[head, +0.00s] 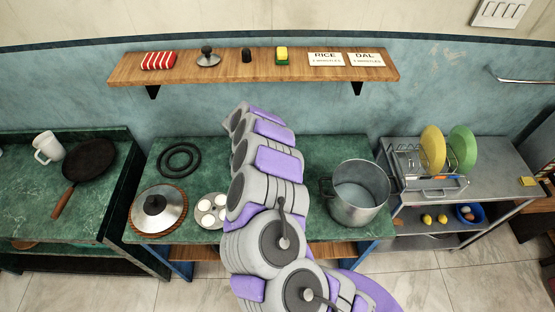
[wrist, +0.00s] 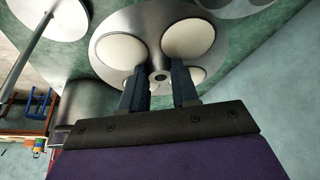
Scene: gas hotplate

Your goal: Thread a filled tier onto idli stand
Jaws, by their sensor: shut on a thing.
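In the wrist view my gripper (wrist: 160,82) is shut at the middle of a round steel tier (wrist: 160,20), its fingers on either side of the centre hub. The tier holds several white idlis (wrist: 188,36). A thin grey rod (wrist: 27,62) shows at the left of the wrist view, with a white round shape beside its upper end. In the head view a round tier with several white idlis (head: 204,205) is on the green counter, left of my arm. My gripper and its held tier are hidden behind my arm there.
A steel pot (head: 358,194) stands right of my arm; a lidded pan (head: 157,211) is on the left. A black ring (head: 178,159) lies behind. A shelf (head: 230,68) runs along the wall. A plate rack (head: 428,170) stands right.

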